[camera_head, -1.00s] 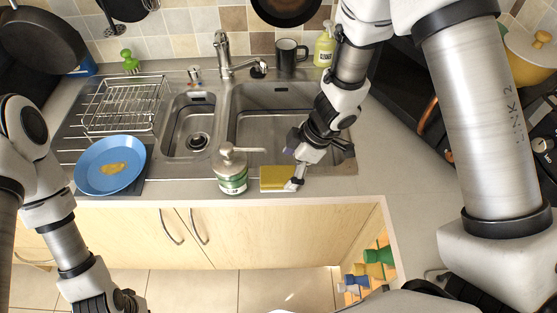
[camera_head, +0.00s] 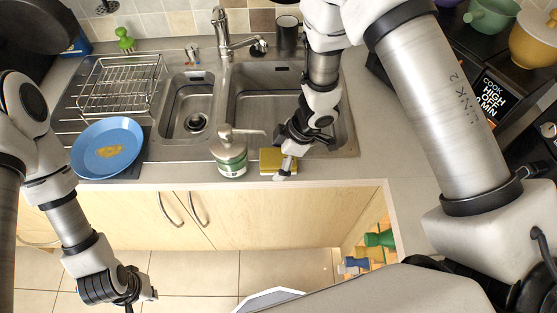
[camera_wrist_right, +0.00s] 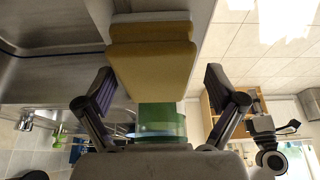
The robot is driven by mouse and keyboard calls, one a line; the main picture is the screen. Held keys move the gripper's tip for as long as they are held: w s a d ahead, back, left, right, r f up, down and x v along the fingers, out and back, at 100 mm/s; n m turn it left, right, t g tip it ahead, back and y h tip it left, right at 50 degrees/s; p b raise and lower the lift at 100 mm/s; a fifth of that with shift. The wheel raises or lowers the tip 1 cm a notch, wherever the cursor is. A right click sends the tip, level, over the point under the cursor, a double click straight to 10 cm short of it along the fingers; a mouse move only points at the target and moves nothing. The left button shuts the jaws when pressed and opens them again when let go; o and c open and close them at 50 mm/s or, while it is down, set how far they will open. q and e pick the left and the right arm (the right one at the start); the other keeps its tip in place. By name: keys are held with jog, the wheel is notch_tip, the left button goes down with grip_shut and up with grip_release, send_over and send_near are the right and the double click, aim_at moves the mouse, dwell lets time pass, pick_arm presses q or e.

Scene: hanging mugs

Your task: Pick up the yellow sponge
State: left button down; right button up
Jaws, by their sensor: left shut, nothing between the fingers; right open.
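The yellow sponge (camera_head: 271,163) lies on the counter's front edge, just right of the soap dispenser (camera_head: 230,158). My right gripper (camera_head: 281,170) is down over the sponge's right part and hides some of it. In the right wrist view the sponge (camera_wrist_right: 150,62) is a yellow block with a pale layer, ahead of and between the spread fingers of my right gripper (camera_wrist_right: 158,88). That gripper is open, and I cannot tell that either finger touches the sponge. My left gripper (camera_head: 140,298) is shut and empty, low in front of the cabinet.
A blue plate (camera_head: 107,148) with a brown stain lies left of the sink (camera_head: 190,118). A wire rack (camera_head: 120,85) stands behind it. A dark mug (camera_head: 287,36) is behind the sink. The counter right of the sink is clear.

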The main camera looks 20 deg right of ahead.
jog(key=shift+w+f, duration=0.3)
jog(key=shift+f, duration=0.1)
jog(key=shift+s+r, duration=0.1)
jog(key=shift+s, duration=0.05)
jog(key=c, duration=1)
jog(key=shift+c, duration=0.2)
